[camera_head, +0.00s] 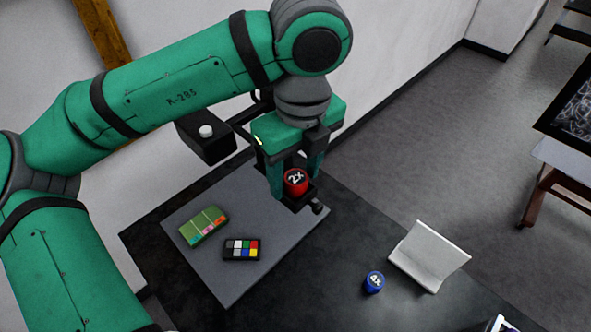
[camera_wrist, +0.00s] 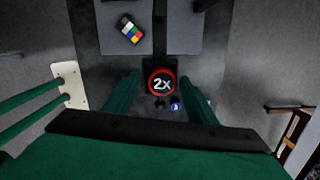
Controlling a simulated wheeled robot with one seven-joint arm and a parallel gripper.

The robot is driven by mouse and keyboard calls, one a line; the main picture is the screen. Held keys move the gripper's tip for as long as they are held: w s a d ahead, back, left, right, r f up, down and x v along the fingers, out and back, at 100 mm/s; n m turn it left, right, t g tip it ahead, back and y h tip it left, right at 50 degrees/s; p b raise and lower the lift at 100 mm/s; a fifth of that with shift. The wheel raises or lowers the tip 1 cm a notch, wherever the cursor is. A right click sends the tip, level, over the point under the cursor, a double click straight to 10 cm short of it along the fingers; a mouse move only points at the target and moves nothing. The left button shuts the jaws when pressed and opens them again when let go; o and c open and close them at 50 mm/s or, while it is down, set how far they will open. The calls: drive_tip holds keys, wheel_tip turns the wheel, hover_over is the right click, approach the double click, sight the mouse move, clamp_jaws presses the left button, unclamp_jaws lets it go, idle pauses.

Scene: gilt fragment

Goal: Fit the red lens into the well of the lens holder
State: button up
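The red lens (camera_head: 296,181), marked 2X, sits at the black lens holder (camera_head: 306,200), with its marked face up. It also shows in the wrist view (camera_wrist: 161,83). The holder has a small knob at its side; the lens covers its well, so I cannot tell how deep the lens sits. My gripper (camera_head: 296,184) is above the holder with one finger on each side of the lens. In the wrist view, my gripper's fingers (camera_wrist: 161,77) stand apart with a visible gap between each finger and the lens.
A grey board (camera_head: 225,278) on the dark table (camera_head: 330,290) bears a colour chart (camera_head: 242,249) and a green card (camera_head: 204,226). A blue lens (camera_head: 374,282), marked 4X, and a white angled stand (camera_head: 429,256) stand to the right. The table between board and blue lens is clear.

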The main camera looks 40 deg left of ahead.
sight(300, 183)
drive_tip(key=shift+d+r, duration=0.1)
drive_tip(key=shift+r, duration=0.05)
drive_tip(key=shift+r, duration=0.25)
wheel_tip(300, 183, up, 12)
drive_tip(key=shift+d, duration=0.45)
